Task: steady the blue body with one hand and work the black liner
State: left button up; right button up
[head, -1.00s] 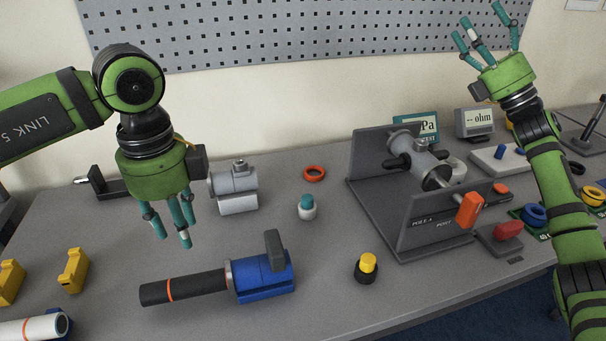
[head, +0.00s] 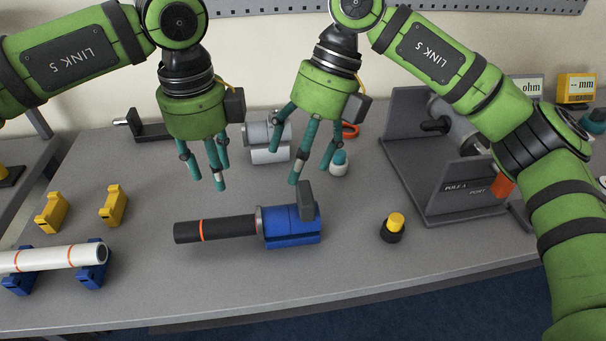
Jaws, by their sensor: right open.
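The blue body (head: 290,228) lies on the grey table with a dark grey upright lever (head: 306,200) on its right part. The black liner (head: 225,229), with an orange ring mark, sticks out to the left from the collar of the blue body. My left gripper (head: 208,182) hangs fingers down above and behind the liner, empty and apart from it; its finger spacing is hard to judge. My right gripper (head: 312,175) is open and empty, fingers down, above and behind the blue body, close to the lever in the picture. I cannot tell its exact height.
A yellow-topped black button (head: 393,228) stands right of the blue body. A white pipe (head: 60,257) rests on blue supports at left, near yellow blocks (head: 113,205). A grey valve fixture (head: 440,200) stands at right. A grey fitting (head: 268,140) is behind my grippers. The table's front strip is clear.

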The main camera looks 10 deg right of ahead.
aim_at(303, 193)
jog(key=f+m+h, duration=0.1)
jog(key=f, duration=0.2)
jog(key=f+t+h, duration=0.1)
jog(key=f, duration=0.2)
jog(key=w+f+m+t+h, duration=0.1)
jog(key=f+h, duration=0.1)
jog(key=shift+d+f+m, duration=0.3)
jog(key=shift+f, duration=0.1)
notch_tip(303, 193, down, 7)
jog(key=shift+f, duration=0.15)
jog(key=shift+c, duration=0.4)
jog(key=c, duration=1.2)
jog(key=o, duration=1.5)
notch_tip(303, 193, up, 12)
jog(key=shift+r, duration=0.1)
